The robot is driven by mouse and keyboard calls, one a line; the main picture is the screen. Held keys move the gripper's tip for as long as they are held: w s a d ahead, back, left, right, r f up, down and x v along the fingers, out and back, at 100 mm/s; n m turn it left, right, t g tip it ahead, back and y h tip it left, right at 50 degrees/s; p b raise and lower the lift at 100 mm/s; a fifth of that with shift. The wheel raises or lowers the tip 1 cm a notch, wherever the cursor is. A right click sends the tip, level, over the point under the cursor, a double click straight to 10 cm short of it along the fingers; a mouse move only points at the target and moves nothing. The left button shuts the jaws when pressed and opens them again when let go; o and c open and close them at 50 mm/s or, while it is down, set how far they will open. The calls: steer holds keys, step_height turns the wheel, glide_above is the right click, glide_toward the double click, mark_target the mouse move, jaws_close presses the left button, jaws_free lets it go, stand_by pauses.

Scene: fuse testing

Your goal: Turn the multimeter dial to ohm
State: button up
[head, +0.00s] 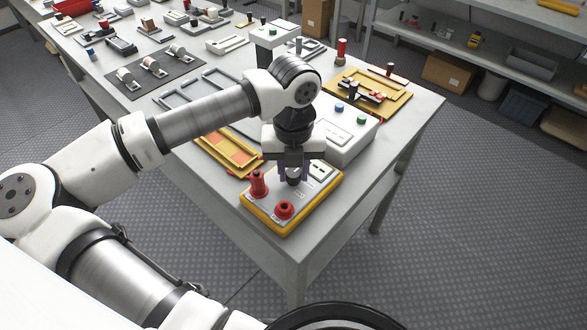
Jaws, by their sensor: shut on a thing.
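The multimeter (268,221) is a flat yellow-edged box with a light grey face near the table's front corner. Its face carries a small display (321,170), a red post (259,184) at the left and a red round socket or knob (285,209) at the front. The dial (293,180) shows only in part, a dark and pale round shape under my gripper. My gripper (292,174) points straight down over the middle of the multimeter, its fingers shut on the dial. The dial's pointer and most of its markings are hidden or too small to read.
A yellow tray (219,150) lies just behind the multimeter at the left. A light grey box with green and blue buttons (352,143) stands behind right. Another yellow tray (398,103) holds small parts farther back. The grey table (330,218) is bare right of the multimeter.

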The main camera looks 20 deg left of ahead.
steer(key=shift+f+b, duration=0.1)
steer(key=shift+b, duration=0.2)
steer(key=m+b, duration=0.2)
steer(key=b, duration=0.1)
steer(key=shift+f, duration=0.2)
steer(key=m+b, duration=0.3)
steer(key=shift+a, duration=0.1)
steer(key=m+b, duration=0.3)
steer(key=shift+r, duration=0.15)
steer(key=shift+a+r+m+b, duration=0.15)
steer(key=shift+m+b, duration=0.7)
steer(key=shift+m, duration=0.85)
steer(key=o, duration=1)
